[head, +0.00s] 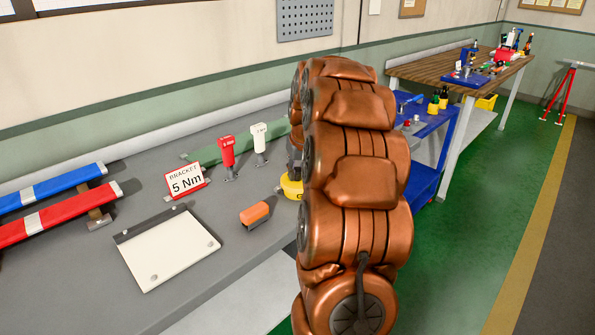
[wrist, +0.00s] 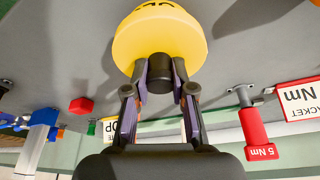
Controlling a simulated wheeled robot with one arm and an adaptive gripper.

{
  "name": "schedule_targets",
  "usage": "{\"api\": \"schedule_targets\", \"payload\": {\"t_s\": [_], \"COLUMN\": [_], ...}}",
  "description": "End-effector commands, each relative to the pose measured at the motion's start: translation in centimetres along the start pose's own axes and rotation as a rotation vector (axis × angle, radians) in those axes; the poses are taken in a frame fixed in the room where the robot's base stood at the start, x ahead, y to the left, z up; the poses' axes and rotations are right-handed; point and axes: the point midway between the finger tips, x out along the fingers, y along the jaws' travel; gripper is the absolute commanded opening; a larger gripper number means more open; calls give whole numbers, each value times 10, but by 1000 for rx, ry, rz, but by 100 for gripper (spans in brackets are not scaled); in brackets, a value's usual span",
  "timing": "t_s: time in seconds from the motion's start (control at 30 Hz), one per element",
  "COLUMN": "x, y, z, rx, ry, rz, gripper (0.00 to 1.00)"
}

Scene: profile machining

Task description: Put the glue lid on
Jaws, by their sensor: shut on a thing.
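My gripper (wrist: 160,82) is shut on a short black cylinder, the glue lid (wrist: 159,66), with one finger on each side. The lid is in line with a round yellow glue bottle (wrist: 160,36), whose dark lettering shows at the picture's top edge. In the wrist view the lid appears against the bottle; I cannot tell whether it touches or is seated. In the head view the yellow bottle (head: 291,187) stands on the grey bench, partly hidden by my arm. The lid cannot be made out there.
On the grey bench (head: 90,285) stand a red tool (head: 227,151), a white tool (head: 260,139) and a 5 Nm sign (head: 186,181). An orange-and-dark block (head: 255,215) and a white board (head: 168,248) lie nearer. A red piece (wrist: 81,105) shows in the wrist view.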

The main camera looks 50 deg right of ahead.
Motion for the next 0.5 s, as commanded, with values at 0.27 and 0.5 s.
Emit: {"api": "schedule_targets", "payload": {"t_s": [0.27,0.5], "x": [1,1], "y": [0,0], "z": [1,0], "rx": [0,0], "ry": [-2,-2], "rz": [0,0], "gripper": [49,53]}}
